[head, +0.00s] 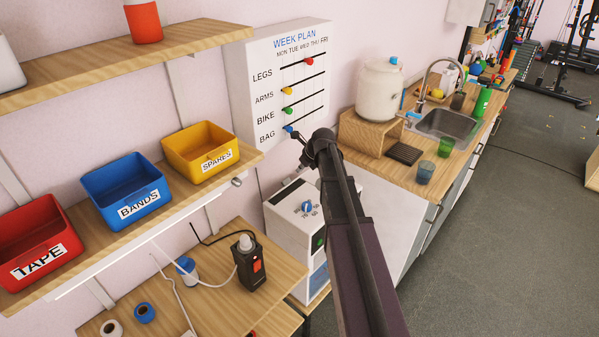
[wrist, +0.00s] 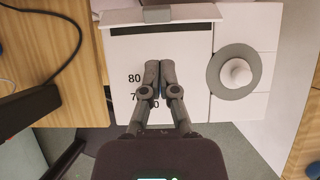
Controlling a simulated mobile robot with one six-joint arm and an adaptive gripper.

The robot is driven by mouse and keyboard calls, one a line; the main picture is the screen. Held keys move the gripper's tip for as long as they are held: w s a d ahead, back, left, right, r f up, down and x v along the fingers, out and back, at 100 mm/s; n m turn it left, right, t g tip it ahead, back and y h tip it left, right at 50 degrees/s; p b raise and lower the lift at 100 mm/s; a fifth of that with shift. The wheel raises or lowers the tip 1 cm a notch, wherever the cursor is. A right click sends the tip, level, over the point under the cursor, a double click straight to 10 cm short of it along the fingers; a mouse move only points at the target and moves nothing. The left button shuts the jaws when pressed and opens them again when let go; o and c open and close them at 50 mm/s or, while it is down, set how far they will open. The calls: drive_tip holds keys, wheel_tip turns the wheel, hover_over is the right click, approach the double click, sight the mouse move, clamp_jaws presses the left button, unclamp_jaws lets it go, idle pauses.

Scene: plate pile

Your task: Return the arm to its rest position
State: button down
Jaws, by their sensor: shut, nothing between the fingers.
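My gripper (wrist: 160,70) is shut and empty in the wrist view, its two dark fingers side by side. They hang in front of a white appliance (wrist: 188,48) with printed numbers, and they hide part of its number scale. A sliver of blue shows beside the fingertips. In the head view my dark arm (head: 350,215) reaches up from the bottom edge to the middle of the picture.
A shelf with red (head: 38,240), blue (head: 126,192) and yellow (head: 199,152) bins is at left. A black device (head: 252,270) with cords stands on the bench (head: 150,305) below. A week-plan board (head: 262,95) stands behind. The sink counter (head: 405,178) is right; grey floor (head: 500,240) is open.

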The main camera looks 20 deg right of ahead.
drive_tip(key=shift+w+a+f, duration=0.15)
drive_tip(key=shift+w+a, duration=0.15)
drive_tip(key=shift+a, duration=0.05)
drive_tip(key=s+a+f+n+g+h, duration=0.1)
drive_tip(key=s+a+n, duration=0.4)
drive_tip(key=s+n, duration=0.4)
drive_tip(key=s+a+n+g+h, duration=0.1)
drive_tip(key=s+a+n+g, duration=0.1)
drive_tip(key=s+a+n, duration=0.3)
drive_tip(key=s+a+f+n+g, duration=0.1)
drive_tip(key=s+a+n, duration=0.4)
drive_tip(key=s+n, duration=0.8)
drive_tip(key=shift+s+f+n+g+h, duration=0.15)
drive_tip(key=shift+f+n+g+h, duration=0.4)
drive_tip(key=shift+n, duration=1.25)
drive_tip(key=shift+a+r, duration=0.1)
drive_tip(key=shift+r, duration=0.1)
